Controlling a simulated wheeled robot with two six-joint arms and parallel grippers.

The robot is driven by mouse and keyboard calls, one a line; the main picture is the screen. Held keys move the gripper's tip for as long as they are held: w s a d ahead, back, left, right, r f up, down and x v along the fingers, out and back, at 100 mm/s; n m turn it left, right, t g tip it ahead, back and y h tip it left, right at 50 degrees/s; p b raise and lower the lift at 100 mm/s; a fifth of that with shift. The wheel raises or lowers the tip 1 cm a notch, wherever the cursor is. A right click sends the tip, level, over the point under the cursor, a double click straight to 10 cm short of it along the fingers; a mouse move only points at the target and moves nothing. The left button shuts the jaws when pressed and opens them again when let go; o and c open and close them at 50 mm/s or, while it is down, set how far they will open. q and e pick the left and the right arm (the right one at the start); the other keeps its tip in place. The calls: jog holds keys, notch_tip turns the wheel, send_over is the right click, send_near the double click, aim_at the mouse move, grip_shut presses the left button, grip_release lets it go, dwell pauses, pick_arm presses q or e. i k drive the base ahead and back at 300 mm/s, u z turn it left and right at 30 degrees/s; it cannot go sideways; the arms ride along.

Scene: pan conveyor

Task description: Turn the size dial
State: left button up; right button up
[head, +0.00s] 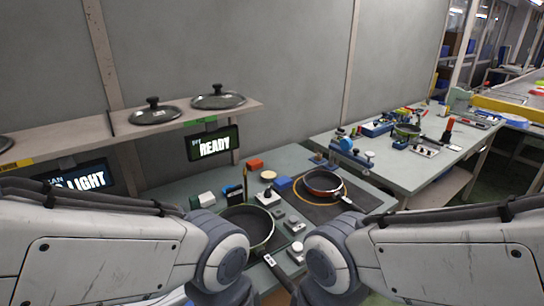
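I cannot tell for certain which part is the size dial. A small white plate with a dark knob (268,197) stands on the grey-green worktable (215,183), behind and between my arms. Small grey control blocks (292,222) lie in front of it, between two pans. My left arm comes in from the left and my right arm from the right, both ending low in the middle of the picture. Neither gripper shows, as the arm links and the bottom edge hide them.
A dark pan (247,226) lies partly behind my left arm. An orange-rimmed pan (323,182) sits on a dark ringed plate. Lids (219,99) rest on a wall shelf (85,136) above a "READY" sign (213,143). A second table (395,172) stands at right.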

aim_at(267, 194)
jog(key=z, duration=0.05)
jog(key=i, duration=0.9)
jog(key=u, duration=0.5)
